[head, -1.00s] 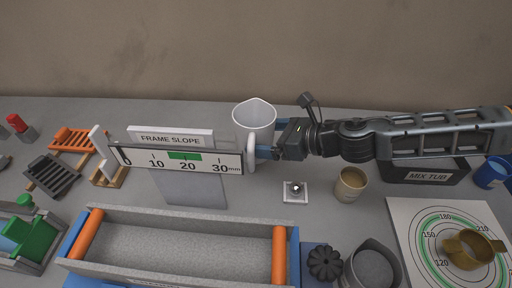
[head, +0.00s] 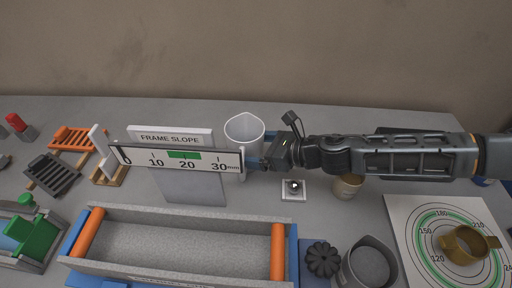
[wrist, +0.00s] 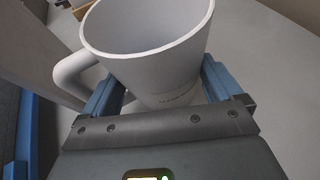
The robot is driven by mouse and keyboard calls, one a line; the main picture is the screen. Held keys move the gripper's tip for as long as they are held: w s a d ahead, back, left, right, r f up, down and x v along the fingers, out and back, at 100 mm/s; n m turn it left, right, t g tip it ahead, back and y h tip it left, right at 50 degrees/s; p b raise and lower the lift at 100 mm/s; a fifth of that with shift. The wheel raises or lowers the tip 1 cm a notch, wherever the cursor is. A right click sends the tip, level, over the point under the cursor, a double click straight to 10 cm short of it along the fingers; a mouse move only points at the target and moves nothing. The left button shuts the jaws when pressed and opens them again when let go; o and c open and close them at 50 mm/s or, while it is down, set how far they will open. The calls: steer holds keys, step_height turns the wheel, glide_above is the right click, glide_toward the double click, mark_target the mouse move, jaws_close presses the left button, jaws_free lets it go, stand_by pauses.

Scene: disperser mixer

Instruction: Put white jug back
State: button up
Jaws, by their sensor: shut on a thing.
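The white jug (head: 246,128) stands or hangs upright at the back middle of the bench, behind the right end of the scale board. My gripper (head: 257,148) is shut on the jug, with my arm reaching in from the right. In the wrist view the white jug (wrist: 150,45) sits between the two blue fingers of my gripper (wrist: 160,95), its handle out to the left and its inside empty. The scale board hides the jug's lower part in the head view, so I cannot tell whether its base touches the bench.
The frame slope board (head: 172,138) and the scale board (head: 180,158) stand just left of the jug. A grey trough (head: 185,248) with orange rollers lies in front. A small white pad (head: 293,196) and a tan cup (head: 346,188) are under my arm. A round target sheet (head: 405,215) is at right.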

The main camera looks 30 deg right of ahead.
steer(key=o, duration=1.1)
steer(key=shift+f, duration=0.1)
steer(key=shift+c, duration=0.2)
steer(key=shift+r, duration=0.3)
steer(key=b+v, duration=0.1)
steer(key=v, duration=1.1)
steer(key=shift+f, duration=0.15)
